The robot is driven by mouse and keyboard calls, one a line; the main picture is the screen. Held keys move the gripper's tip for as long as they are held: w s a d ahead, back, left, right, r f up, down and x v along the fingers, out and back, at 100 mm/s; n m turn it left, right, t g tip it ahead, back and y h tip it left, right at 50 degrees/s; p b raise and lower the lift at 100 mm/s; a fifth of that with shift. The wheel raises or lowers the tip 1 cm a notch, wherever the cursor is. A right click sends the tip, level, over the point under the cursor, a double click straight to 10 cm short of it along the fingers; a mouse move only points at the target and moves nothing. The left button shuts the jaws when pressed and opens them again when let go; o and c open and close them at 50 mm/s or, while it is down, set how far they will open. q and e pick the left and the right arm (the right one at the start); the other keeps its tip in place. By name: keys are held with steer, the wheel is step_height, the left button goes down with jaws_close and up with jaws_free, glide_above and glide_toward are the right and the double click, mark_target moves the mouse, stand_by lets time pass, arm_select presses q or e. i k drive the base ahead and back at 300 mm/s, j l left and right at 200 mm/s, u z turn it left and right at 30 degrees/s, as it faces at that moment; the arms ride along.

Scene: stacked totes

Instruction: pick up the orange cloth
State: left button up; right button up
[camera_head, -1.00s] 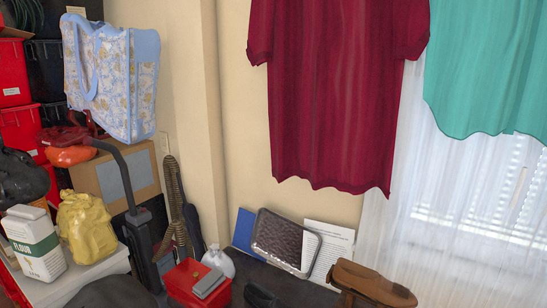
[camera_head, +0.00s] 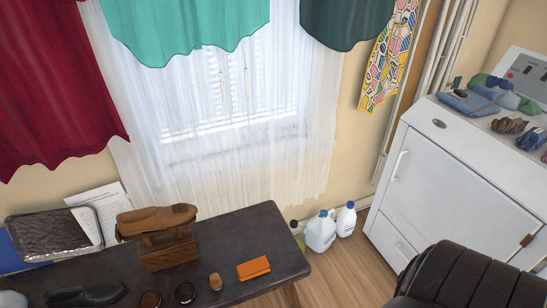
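A small folded orange cloth (camera_head: 253,268) lies flat on the dark table (camera_head: 222,240), near its right end. It sits to the right of a small tan wooden-topped item. Nothing covers it. Neither of my grippers shows in the head view.
A black shoe (camera_head: 86,294) and small round tins (camera_head: 185,292) lie nearby. Jugs (camera_head: 320,232) stand on the floor beyond the table. A white cabinet (camera_head: 450,190) and dark chair (camera_head: 470,278) are at right.

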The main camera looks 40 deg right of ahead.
mark_target(255, 268)
steer(key=z, duration=1)
